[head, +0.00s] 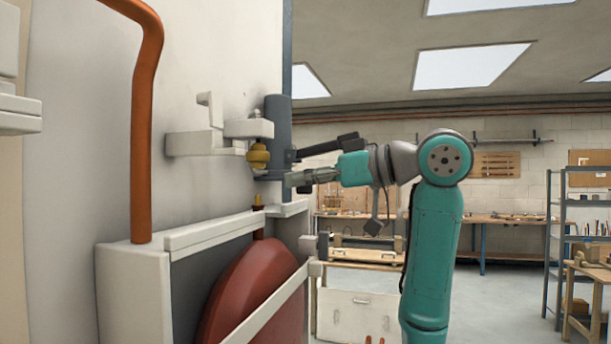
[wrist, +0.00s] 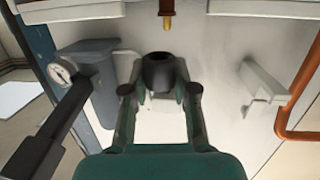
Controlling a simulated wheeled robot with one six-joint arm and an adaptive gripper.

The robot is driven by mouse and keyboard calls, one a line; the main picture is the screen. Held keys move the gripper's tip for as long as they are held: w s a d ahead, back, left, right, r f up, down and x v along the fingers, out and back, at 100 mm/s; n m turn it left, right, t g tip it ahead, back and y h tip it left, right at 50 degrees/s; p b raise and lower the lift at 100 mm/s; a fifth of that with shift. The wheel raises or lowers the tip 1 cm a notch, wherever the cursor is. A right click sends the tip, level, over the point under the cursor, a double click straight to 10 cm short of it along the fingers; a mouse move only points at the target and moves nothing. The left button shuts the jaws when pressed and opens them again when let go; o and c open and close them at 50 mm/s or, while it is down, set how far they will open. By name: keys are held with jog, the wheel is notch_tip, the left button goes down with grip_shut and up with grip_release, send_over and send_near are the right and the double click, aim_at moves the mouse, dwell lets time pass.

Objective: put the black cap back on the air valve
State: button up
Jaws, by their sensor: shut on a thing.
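A dark, round black cap (wrist: 159,72) shows between my fingers in the wrist view. My gripper (wrist: 160,82) is shut on it. In the head view my gripper (head: 291,180) is level, pointing left toward the wall unit; the cap cannot be made out there. A small brass stem (head: 257,200), which looks like the air valve, stands upright above the red tank (head: 258,290). It is left of and a little below my fingertips. The brass stem (wrist: 167,21) shows at the top of the wrist view, apart from the cap.
A grey cylinder (head: 278,112) and a brass fitting (head: 258,156) sit close above and behind the stem. A white bracket (head: 195,143) and a copper pipe (head: 143,120) are farther left. A gauge (wrist: 62,71) and black bar show left in the wrist view.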

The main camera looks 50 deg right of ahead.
jog(key=shift+w, duration=0.35)
jog(key=shift+a+r+x, duration=0.2)
jog(key=shift+x, duration=1.15)
jog(key=shift+a+r+x, duration=0.2)
jog(key=shift+r+x, duration=0.05)
jog(key=shift+x, duration=1.15)
jog(key=shift+a+r+x, duration=0.2)
jog(key=shift+x, duration=1.15)
jog(key=shift+f, duration=0.15)
jog(key=shift+f, duration=1.05)
jog(key=o, duration=0.9)
